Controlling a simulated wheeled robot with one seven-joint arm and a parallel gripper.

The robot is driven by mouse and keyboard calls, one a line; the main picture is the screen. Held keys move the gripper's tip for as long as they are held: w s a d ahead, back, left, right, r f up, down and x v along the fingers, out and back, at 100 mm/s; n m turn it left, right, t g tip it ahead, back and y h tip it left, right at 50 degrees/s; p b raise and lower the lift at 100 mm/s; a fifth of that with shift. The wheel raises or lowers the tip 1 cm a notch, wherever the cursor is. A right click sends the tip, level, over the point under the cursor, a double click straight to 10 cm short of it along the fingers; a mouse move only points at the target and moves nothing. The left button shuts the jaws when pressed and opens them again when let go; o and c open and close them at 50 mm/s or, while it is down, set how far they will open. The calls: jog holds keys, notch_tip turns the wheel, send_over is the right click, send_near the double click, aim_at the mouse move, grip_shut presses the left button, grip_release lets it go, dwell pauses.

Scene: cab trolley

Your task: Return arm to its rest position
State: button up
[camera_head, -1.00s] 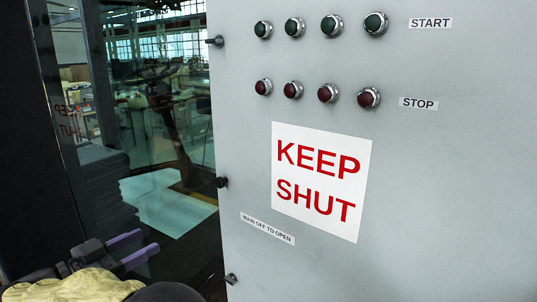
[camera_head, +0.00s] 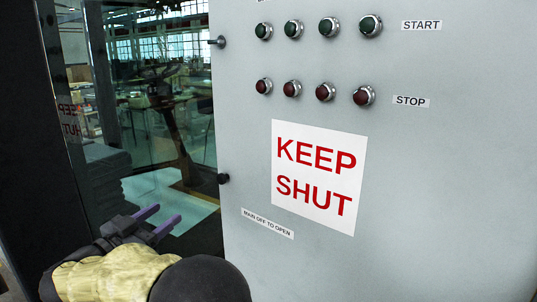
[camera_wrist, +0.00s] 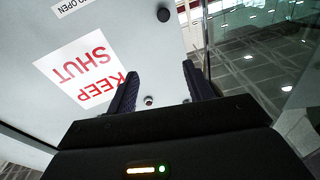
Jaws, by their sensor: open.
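My gripper (camera_head: 158,219) is at the lower left of the head view, with two purple fingers apart and nothing between them. It is in front of the glass, left of the grey cabinet panel (camera_head: 440,190). In the wrist view my gripper (camera_wrist: 160,82) shows its two dark fingers spread, with the panel (camera_wrist: 130,25) beyond them. My arm's yellow-covered part and a dark rounded part show at the bottom of the head view.
The panel carries green START buttons (camera_head: 328,27), red STOP buttons (camera_head: 325,92) and a KEEP SHUT sign (camera_head: 318,175). Dark knobs (camera_head: 223,178) stick out along its left edge. A glass pane (camera_head: 150,110) and a dark post (camera_head: 22,150) stand to the left.

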jog(key=w+d+r+n+t+y, duration=0.1)
jog(key=w+d+n+t+y, duration=0.2)
jog(key=w, duration=0.5)
jog(key=w+d+f+n+g+y, duration=0.3)
jog(key=d+f+n+y, duration=0.15)
jog(key=d+y, duration=0.4)
jog(key=s+d+f+n+g, duration=0.1)
jog(key=s+d+f+g, duration=0.5)
jog(key=d+f, duration=0.55)
jog(key=s+d+f+m+g+h, duration=0.1)
jog(key=s+d+f+g, duration=0.3)
jog(key=s+d, duration=0.4)
jog(key=s+d+f+g+h, duration=0.1)
jog(key=s+d+f+g, duration=0.3)
jog(key=s+d, duration=0.4)
jog(key=s, duration=0.4)
jog(key=shift+s+f+m+h, duration=0.35)
jog(key=shift+s+f, duration=0.05)
